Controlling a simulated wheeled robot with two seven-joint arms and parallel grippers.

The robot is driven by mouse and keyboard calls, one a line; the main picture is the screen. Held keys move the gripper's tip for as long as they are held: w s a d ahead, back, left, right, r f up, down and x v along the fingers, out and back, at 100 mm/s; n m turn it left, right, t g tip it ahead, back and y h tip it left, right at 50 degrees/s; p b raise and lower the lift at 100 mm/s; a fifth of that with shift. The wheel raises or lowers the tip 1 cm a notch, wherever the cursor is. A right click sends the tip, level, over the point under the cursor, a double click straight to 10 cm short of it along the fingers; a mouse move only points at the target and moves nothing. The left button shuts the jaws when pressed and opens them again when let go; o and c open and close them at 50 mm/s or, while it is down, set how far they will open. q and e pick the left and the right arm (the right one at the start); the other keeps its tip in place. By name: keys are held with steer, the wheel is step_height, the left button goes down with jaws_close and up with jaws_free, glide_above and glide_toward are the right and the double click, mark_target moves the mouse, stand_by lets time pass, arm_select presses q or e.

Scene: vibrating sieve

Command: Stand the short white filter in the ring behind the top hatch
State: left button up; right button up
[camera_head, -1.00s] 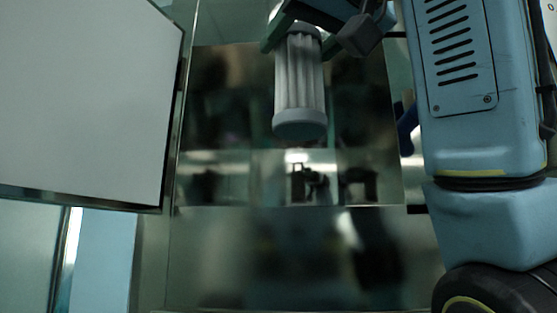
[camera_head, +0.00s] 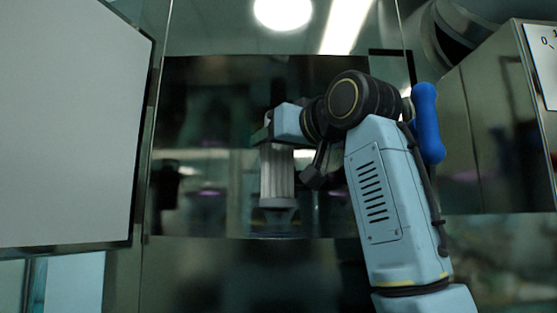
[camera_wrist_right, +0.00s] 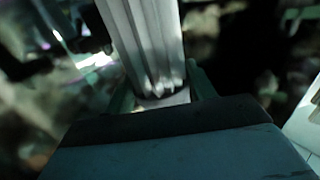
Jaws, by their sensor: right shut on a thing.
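The short white filter (camera_head: 277,176) hangs upright below my right gripper (camera_head: 275,143) in the head view, with pleated sides. My right gripper is shut on its upper end. The filter's lower end is near a grey ring-like piece (camera_head: 278,212) inside the dark opening; I cannot tell whether they touch. In the right wrist view the filter (camera_wrist_right: 148,45) runs up from the gripper (camera_wrist_right: 165,95), its held end between the fingers. The top hatch is not clearly identifiable. My left gripper is not in view.
A large pale panel (camera_head: 68,125) stands at the left. A blue handle (camera_head: 427,122) is right of my right arm, beside a metal cabinet (camera_head: 495,125). Shiny, reflective metal surrounds the dark opening.

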mark_target(288, 161)
step_height(288, 161, down, 3)
steer(key=shift+r, duration=0.1)
steer(key=shift+w+f+p, duration=0.15)
steer(key=shift+f+p, duration=0.2)
steer(key=shift+f, duration=0.2)
steer(key=shift+f, duration=0.2)
steer(key=o, duration=1.1)
steer(key=shift+c, duration=0.2)
steer(key=shift+r, duration=0.15)
